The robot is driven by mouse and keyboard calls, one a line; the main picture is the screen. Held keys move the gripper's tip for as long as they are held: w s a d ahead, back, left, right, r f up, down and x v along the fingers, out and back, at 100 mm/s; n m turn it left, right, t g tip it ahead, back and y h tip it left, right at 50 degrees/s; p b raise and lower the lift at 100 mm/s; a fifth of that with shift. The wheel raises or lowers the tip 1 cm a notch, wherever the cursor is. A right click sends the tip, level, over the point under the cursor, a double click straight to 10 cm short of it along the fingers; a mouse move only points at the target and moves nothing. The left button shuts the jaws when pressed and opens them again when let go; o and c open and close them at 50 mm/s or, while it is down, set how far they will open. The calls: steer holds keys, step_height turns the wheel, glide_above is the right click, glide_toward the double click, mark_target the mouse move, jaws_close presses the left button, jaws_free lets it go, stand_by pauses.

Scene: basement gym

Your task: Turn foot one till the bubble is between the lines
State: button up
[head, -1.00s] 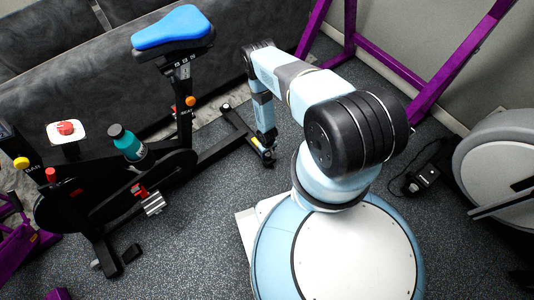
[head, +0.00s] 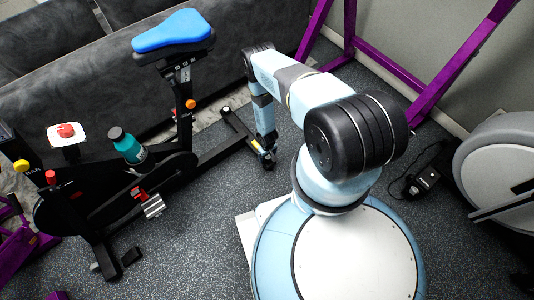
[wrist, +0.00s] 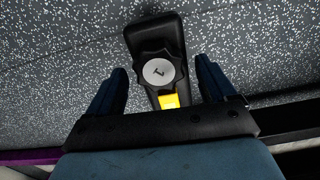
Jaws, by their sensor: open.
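Foot one is a black lobed knob with a grey disc marked 1 (wrist: 158,72), on the end of the exercise bike's rear floor bar (wrist: 155,35). A yellow level vial (wrist: 169,101) sits just below the knob in the wrist view; its bubble and lines are too small to make out. My gripper (wrist: 161,66) is open, with one dark blue finger on each side of the knob and gaps showing between. In the head view my gripper (head: 265,146) reaches down at the near end of the bar, mostly hiding the knob.
The bike's blue saddle (head: 172,31), teal bottle (head: 127,146) and red-topped white item (head: 67,134) are to the left. A purple frame (head: 452,75) stands behind on the right. A grey machine (head: 495,165) is at far right. Speckled floor (head: 200,225) is clear in front.

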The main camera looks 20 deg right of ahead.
step_height(320, 180, up, 14)
steer(key=shift+f, duration=0.2)
stand_by(0.4)
stand_by(0.5)
